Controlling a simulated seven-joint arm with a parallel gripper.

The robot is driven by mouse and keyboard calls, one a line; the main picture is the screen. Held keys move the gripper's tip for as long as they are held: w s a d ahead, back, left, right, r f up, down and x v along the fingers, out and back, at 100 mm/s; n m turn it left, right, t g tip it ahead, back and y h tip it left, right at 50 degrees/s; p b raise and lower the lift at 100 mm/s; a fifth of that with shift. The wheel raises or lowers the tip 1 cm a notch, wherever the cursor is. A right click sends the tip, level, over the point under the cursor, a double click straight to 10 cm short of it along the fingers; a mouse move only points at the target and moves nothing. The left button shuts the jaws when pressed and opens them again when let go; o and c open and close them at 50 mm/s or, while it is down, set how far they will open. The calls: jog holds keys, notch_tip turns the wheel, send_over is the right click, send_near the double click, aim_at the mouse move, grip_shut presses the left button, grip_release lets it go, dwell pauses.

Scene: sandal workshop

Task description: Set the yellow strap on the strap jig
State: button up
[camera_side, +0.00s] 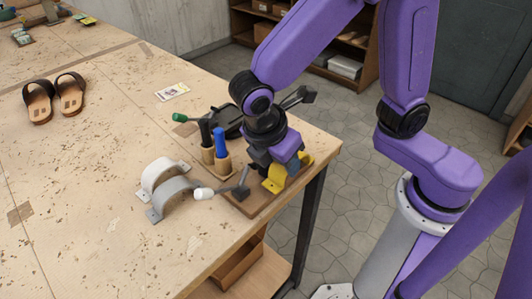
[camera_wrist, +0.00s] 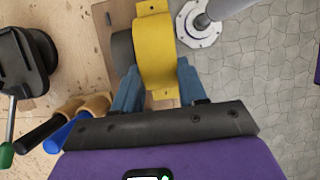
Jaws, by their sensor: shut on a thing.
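The yellow strap (camera_side: 273,184) is an arched band with flat end tabs. My gripper (camera_side: 279,168) is shut on it at the table's near right corner. In the wrist view the strap (camera_wrist: 156,50) lies between the two blue-grey fingers of my gripper (camera_wrist: 159,74). The strap jig is a wooden board (camera_side: 247,206) with a dark rounded form (camera_wrist: 122,48). The form shows just left of the strap in the wrist view, partly hidden by it. The strap is at the jig's board; I cannot tell whether it touches the form or rests on it.
A white strap (camera_side: 158,174) and a grey strap (camera_side: 176,196) stand left of the jig. A white-tipped lever (camera_side: 205,193) lies close beside it. Handled tools in a wooden holder (camera_side: 216,163) and a dark, green-handled device (camera_side: 226,120) stand behind. Sandals (camera_side: 39,101) lie far left.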

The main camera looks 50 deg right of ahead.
jog(key=w, duration=0.4)
jog(key=shift+w, duration=0.1)
jog(key=shift+f, duration=0.75)
jog(key=shift+f, duration=0.15)
jog(key=o, duration=1.1)
jog(key=v, duration=1.2)
jog(key=s+d+f+m+y, duration=0.2)
jog(key=s+d+f, duration=0.1)
jog(key=s+d, duration=0.4)
jog(key=s+d+f+m+y, duration=0.2)
jog(key=s+d+f+m, duration=0.1)
jog(key=s+d, duration=0.4)
jog(key=d, duration=0.3)
jog(key=shift+s+f+y, duration=0.35)
jog(key=shift+y, duration=0.05)
